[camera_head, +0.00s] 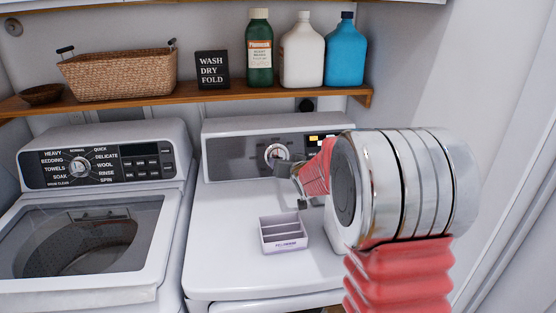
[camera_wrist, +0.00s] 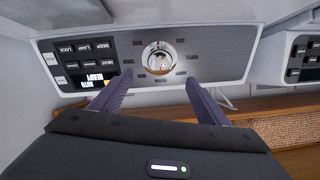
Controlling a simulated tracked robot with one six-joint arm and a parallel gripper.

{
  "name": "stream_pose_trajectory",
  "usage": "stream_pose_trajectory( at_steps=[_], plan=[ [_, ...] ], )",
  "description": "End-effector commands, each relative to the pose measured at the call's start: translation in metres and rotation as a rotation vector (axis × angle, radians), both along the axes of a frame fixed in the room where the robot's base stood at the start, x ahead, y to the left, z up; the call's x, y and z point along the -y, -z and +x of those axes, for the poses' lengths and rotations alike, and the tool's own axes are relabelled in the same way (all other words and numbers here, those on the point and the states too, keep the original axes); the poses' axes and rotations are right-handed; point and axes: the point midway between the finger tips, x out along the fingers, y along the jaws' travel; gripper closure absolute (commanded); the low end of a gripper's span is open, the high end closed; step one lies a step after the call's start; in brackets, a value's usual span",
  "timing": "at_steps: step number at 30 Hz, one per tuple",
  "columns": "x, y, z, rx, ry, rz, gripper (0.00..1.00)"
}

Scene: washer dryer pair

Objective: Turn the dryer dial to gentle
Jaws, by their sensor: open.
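The dryer (camera_head: 228,220) is the white machine on the right, with a grey back panel (camera_head: 235,150). Its round silver dial (camera_head: 276,153) sits mid-panel, partly covered by my gripper (camera_head: 290,178) in the head view. In the wrist view, which looks upside down, the dial (camera_wrist: 159,58) has small labels around it, too small to read surely. My gripper (camera_wrist: 157,78) is open and empty. Its two dark fingers point at the panel, one on each side of the dial's line and apart from it. I cannot tell the dial's setting.
A small lilac tray (camera_head: 283,245) stands on the dryer top under my arm. The washer (camera_head: 85,285) with its own dial (camera_head: 80,167) is at left. A wooden shelf (camera_head: 215,95) above holds a basket (camera_head: 120,75), a sign (camera_head: 212,69) and bottles (camera_head: 302,55).

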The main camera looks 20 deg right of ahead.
Motion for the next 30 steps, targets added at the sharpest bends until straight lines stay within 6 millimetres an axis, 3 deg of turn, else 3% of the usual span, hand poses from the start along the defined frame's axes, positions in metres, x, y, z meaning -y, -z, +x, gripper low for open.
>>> stream_pose_trajectory(
  at_steps=[11,30],
  plan=[
    [0.001,0.002,0.004,-0.001,0.001,0.0,0.31],
    [0.01,0.028,0.066,-0.002,0.001,0.0,0.31]
  ],
)
